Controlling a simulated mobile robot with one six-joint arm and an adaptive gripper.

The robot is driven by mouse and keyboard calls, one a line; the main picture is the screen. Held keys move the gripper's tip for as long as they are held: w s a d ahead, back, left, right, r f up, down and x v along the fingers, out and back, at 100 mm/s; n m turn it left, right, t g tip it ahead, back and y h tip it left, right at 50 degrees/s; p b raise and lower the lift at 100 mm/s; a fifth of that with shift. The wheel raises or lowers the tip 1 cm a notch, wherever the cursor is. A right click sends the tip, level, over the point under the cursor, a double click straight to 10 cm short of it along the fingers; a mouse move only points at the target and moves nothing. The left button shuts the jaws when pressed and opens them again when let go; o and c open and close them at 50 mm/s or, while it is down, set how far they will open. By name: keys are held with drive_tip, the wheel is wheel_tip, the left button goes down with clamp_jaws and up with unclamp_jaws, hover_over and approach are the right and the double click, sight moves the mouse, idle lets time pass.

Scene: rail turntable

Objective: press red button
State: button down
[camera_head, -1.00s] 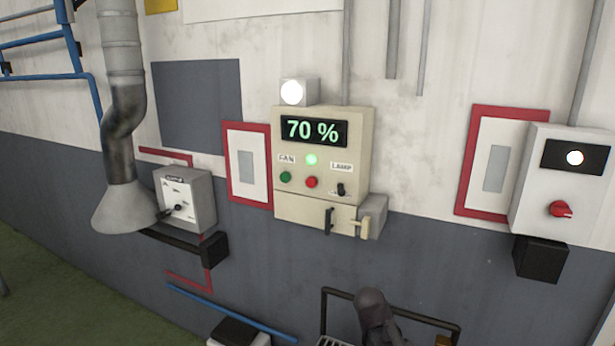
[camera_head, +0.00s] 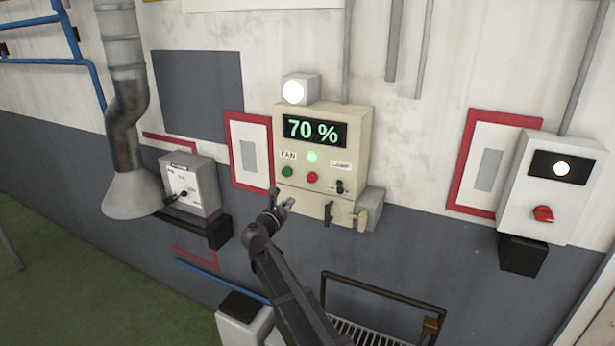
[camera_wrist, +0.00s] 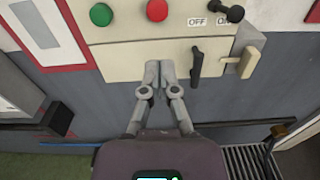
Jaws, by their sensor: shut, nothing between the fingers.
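The red button (camera_head: 312,178) is on the beige fan and lamp control box (camera_head: 356,124), right of the green button (camera_head: 287,172). In the wrist view the red button (camera_wrist: 157,10) shows near the top edge, above my fingertips. My gripper (camera_head: 283,203) is in front of the box's lower part, below and a little left of the red button in the head view. In the wrist view my gripper (camera_wrist: 160,75) is shut and empty, its fingertips together. It appears apart from the button.
The box has a lit 70 % display (camera_head: 314,131), a lamp switch (camera_head: 340,187) and a dark handle (camera_head: 328,213) below. A grey box with a dial (camera_head: 190,184) is at left. A white box with a red knob (camera_head: 543,214) is at right. A grated rack (camera_head: 375,333) is below.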

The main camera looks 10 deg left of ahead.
sight(311, 179)
drive_tip(key=shift+a+r, duration=0.1)
drive_tip(key=shift+a, duration=0.1)
drive_tip(key=shift+w, duration=0.15)
drive_tip(key=x, duration=1.3)
drive_tip(key=shift+w+d, duration=0.2)
drive_tip(key=shift+w, duration=0.15)
